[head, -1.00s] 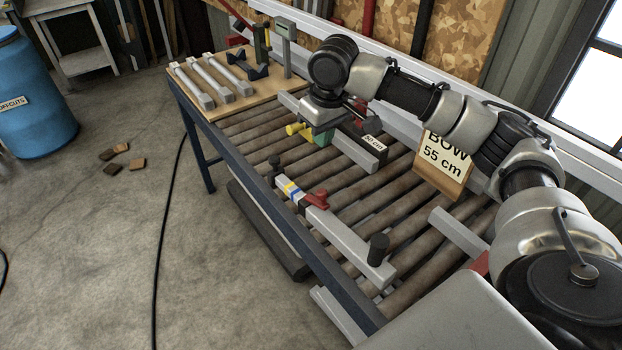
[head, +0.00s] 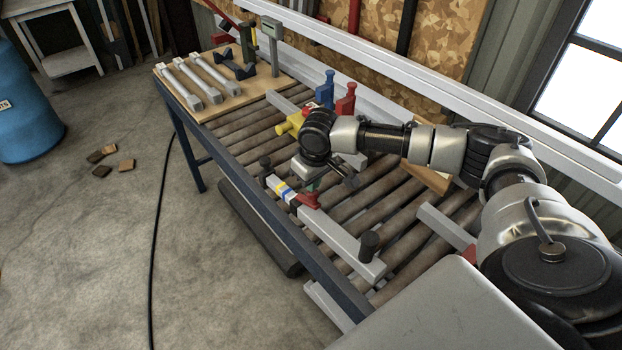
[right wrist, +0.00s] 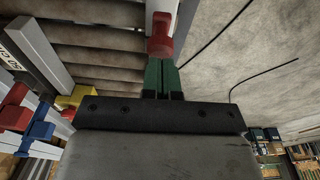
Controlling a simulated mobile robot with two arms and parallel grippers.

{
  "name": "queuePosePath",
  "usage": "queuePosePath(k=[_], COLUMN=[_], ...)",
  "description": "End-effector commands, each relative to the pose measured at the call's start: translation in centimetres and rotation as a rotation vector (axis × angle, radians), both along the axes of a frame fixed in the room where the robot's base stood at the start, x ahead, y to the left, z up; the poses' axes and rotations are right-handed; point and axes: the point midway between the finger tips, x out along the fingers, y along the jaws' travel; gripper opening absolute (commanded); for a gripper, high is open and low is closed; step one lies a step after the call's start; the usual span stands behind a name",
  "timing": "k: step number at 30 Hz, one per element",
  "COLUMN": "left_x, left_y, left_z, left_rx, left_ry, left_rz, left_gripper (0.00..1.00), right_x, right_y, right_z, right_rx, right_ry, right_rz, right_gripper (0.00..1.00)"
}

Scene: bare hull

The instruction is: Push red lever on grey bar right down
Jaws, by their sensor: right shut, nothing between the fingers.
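The grey bar (head: 345,243) lies on the rollers near the front edge of the table, with blue and yellow bands and a black knob at its near end. The red lever (head: 307,200) sits on the bar beside the bands. My right gripper (head: 313,185) is right beside the lever, partly hidden by its own wrist. In the right wrist view its green fingers (right wrist: 161,80) are shut and empty, with their tips at the end of the red lever (right wrist: 160,40). I cannot tell whether they touch it. My left gripper is not in view.
Yellow (head: 288,124), blue (head: 327,90) and red (head: 346,100) clamp parts stand behind my right gripper. A wooden board (head: 222,92) with grey bars lies at the far left end. Another grey bar (head: 440,226) lies to the right. The rollers between are open.

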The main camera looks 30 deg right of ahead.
Motion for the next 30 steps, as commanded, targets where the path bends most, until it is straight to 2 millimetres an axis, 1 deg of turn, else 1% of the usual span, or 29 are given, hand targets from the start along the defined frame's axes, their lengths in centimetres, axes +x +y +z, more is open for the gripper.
queuePosePath(k=[5,8,12,15,21,30], left_x=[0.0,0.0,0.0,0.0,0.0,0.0], left_y=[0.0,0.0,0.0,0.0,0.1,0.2], left_z=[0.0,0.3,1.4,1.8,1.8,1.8], left_rx=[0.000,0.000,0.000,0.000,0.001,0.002], left_ry=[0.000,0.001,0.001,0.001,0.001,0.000], left_rz=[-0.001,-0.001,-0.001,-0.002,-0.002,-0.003], left_gripper=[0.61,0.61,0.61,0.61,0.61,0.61], right_x=[0.0,-0.2,-1.2,-1.9,-2.6,-2.7], right_y=[0.0,-0.1,-0.2,-0.3,-0.4,-0.4], right_z=[0.0,-0.1,-0.4,-1.0,-1.7,-1.8], right_rx=[0.000,0.003,0.013,0.023,0.038,0.042], right_ry=[0.000,-0.015,-0.085,-0.156,-0.263,-0.289], right_rz=[0.000,-0.001,-0.002,-0.002,-0.002,0.000], right_gripper=[0.00,0.00,0.00,0.00,0.00,0.00])
